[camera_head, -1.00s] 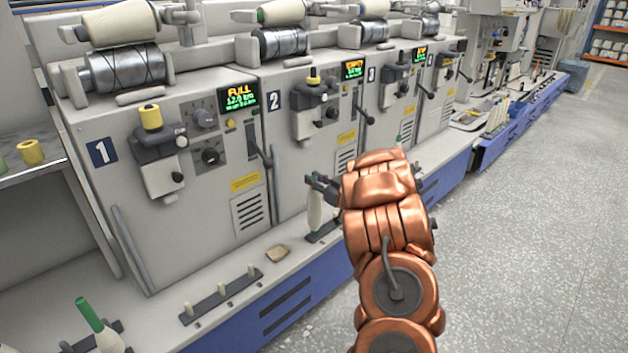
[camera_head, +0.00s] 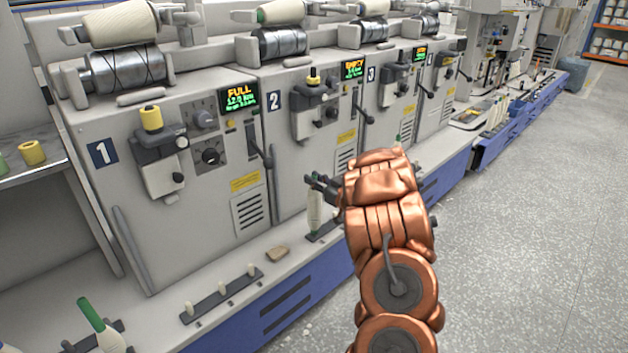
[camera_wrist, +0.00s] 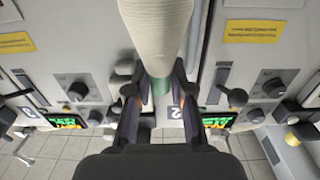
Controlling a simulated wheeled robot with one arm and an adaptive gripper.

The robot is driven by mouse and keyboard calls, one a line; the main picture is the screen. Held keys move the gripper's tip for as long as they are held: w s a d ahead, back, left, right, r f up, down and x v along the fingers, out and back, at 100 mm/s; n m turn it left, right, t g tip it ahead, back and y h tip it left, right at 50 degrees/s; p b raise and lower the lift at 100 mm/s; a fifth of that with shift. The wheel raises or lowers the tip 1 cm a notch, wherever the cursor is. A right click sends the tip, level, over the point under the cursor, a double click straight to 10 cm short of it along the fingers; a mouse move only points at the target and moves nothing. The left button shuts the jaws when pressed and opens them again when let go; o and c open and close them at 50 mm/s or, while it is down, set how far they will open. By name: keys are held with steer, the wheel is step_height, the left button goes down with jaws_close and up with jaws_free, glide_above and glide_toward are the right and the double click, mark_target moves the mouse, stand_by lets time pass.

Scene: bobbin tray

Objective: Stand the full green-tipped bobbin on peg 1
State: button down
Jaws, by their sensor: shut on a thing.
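My gripper (camera_head: 322,183) is in front of unit 2 and shut on a cream, full bobbin (camera_head: 315,212). The bobbin hangs upright below the fingers. A rail with three bare pale pegs (camera_head: 222,289) lies on the ledge before unit 1 (camera_head: 102,152). No peg numbers are readable.
Another green-tipped bobbin (camera_head: 100,322) leans at the lower left. A tan pad (camera_head: 277,253) lies on the ledge between the rails. Machine fronts with levers (camera_head: 259,149) rise behind the ledge. The floor (camera_head: 520,240) at the right is clear.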

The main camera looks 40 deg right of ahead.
steer(key=shift+f, duration=0.45)
stand_by(0.3)
steer(key=c, duration=1.3)
jaws_free()
steer(key=shift+s, duration=0.1)
steer(key=s+p, duration=0.1)
steer(key=s, duration=0.9)
steer(key=shift+s+a, duration=0.2)
steer(key=shift+s, duration=0.2)
